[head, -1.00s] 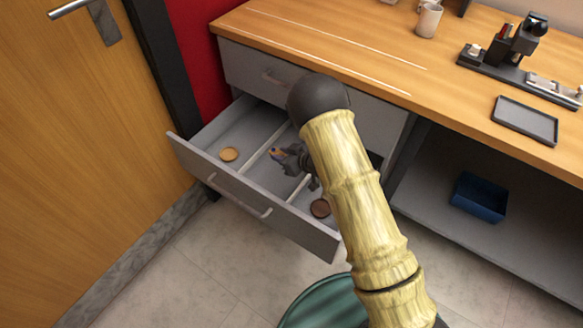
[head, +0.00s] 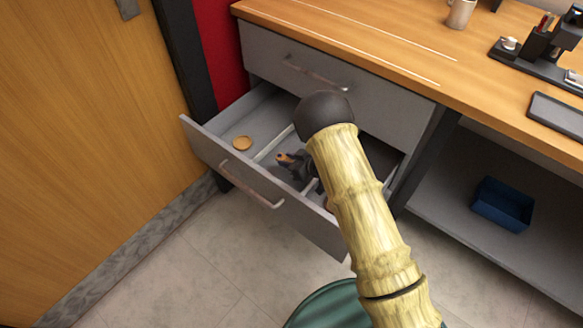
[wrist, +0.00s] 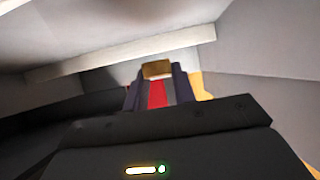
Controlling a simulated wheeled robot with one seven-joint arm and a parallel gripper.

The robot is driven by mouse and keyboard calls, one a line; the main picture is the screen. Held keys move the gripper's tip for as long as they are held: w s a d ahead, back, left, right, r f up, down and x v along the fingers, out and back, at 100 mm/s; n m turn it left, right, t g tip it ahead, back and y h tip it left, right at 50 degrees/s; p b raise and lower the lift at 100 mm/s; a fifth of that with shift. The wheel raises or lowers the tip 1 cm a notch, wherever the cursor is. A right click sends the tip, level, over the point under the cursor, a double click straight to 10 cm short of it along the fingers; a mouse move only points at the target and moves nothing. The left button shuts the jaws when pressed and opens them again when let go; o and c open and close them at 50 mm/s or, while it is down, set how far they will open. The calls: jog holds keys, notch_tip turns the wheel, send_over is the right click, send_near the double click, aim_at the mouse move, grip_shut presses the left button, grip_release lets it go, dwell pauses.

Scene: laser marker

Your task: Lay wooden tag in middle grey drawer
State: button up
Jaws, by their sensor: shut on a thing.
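The grey drawer (head: 225,170) is pulled open below the wooden worktop, and pale dividers split it into compartments. My gripper (head: 286,160) is inside the middle compartment, shut on a small tan wooden tag (head: 283,157). In the wrist view the tag (wrist: 157,68) shows between the fingertips, with a pale divider (wrist: 120,50) beyond it. The arm hides part of the compartment, and I cannot tell whether the tag touches the drawer floor.
A round light wooden disc (head: 242,143) lies in the left compartment. A brown disc (head: 329,205) in the right one is mostly hidden by my arm. A closed drawer (head: 300,72) is above. A blue bin (head: 503,203) stands on the lower shelf at right.

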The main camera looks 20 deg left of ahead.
aim_at(289, 176)
jog(key=shift+f, duration=0.25)
jog(key=shift+f+b, duration=0.55)
jog(key=shift+f, duration=1.3)
jog(key=shift+f, duration=0.6)
jog(key=o, duration=1)
jog(key=shift+w, duration=0.1)
jog(key=shift+r, duration=0.15)
jog(key=shift+r, duration=0.3)
jog(key=p+v, duration=0.3)
jog(key=v, duration=0.9)
jog(key=shift+r, duration=0.2)
